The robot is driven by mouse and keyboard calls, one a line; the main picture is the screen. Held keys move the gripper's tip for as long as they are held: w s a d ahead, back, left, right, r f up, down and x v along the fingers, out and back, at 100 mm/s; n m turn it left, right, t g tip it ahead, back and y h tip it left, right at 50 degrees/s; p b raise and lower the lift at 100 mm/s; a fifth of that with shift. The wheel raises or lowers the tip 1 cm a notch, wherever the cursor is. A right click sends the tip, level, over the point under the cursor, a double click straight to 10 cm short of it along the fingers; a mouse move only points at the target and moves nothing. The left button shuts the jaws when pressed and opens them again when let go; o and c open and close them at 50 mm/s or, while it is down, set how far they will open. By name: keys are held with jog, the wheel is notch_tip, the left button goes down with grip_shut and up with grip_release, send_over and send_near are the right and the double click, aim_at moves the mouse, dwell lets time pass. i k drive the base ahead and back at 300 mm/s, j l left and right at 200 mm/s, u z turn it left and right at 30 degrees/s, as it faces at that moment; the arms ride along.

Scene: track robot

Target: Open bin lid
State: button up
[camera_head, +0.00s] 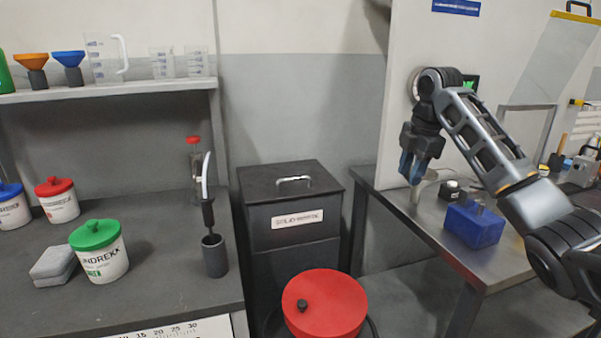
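A dark grey bin (292,240) stands on the floor between two work surfaces, with a white label on its front. Its flat lid (262,182) lies closed on top and carries a small silver handle (294,181). My gripper (412,176) hangs to the right of the bin, above the left edge of the metal table, fingers pointing down. It is apart from the lid and the handle. The fingers are small and seen from the side, so whether they are open or shut is unclear. The bin's lower front is partly hidden by a red lid.
A red round lid (325,302) with a black knob stands in front of the bin. The dark bench (165,290) at left holds tubs, a sponge and a brush in a holder (213,250). The metal table (440,230) at right holds a blue block (473,222).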

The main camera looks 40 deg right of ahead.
aim_at(259, 184)
jog(key=i+j, duration=0.65)
jog(key=i, duration=0.25)
